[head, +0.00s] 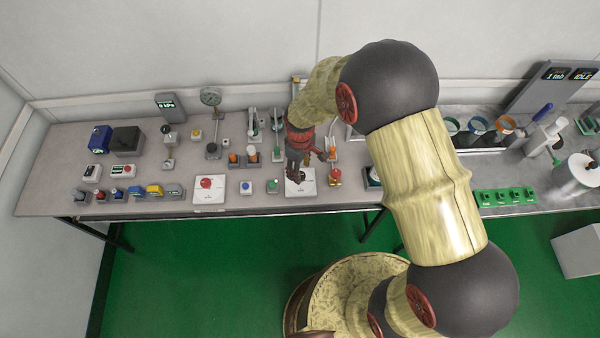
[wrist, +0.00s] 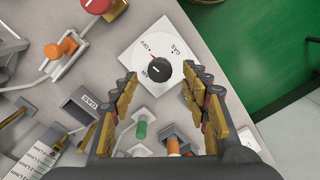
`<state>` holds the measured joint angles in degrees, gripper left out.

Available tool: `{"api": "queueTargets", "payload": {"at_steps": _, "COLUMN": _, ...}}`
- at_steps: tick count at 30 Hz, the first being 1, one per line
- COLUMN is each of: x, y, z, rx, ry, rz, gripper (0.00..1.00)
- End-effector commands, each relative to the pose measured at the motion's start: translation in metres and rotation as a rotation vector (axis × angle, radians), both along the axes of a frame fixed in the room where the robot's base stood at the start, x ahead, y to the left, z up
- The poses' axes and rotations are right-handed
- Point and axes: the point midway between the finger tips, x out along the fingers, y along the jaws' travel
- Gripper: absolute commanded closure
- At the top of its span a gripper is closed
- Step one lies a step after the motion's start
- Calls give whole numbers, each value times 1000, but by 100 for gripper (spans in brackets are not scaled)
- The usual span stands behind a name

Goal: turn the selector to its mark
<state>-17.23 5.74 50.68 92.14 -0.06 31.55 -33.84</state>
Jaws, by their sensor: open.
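Marks on the plate read OFF, GAS and a third that is partly covered by my gripper. In the wrist view my gripper (wrist: 160,82) is open, with its fingers on either side of the knob's near part. I cannot tell whether the fingers touch it. In the head view my gripper (head: 293,178) points down over the white plate (head: 304,190), and the knob is mostly hidden behind it.
A red knob (wrist: 97,4) and an orange-handled valve (wrist: 68,46) lie beside the plate in the wrist view. A green cylinder (wrist: 141,130) stands near the gripper's base. A red button box (head: 208,188) is farther left. The table's front edge is close to the plate.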

Motion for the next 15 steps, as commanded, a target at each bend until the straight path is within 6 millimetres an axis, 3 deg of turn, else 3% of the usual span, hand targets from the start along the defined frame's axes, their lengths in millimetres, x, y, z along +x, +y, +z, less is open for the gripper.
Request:
{"api": "queueTargets", "payload": {"at_steps": 6, "x": 0, "y": 0, "z": -26, "rx": 0, "ry": 0, "rz": 0, "gripper": 54}}
{"api": "queueTargets", "payload": {"at_steps": 15, "x": 1, "y": 0, "z": -30, "rx": 2, "ry": -3, "rz": -1, "gripper": 54}}
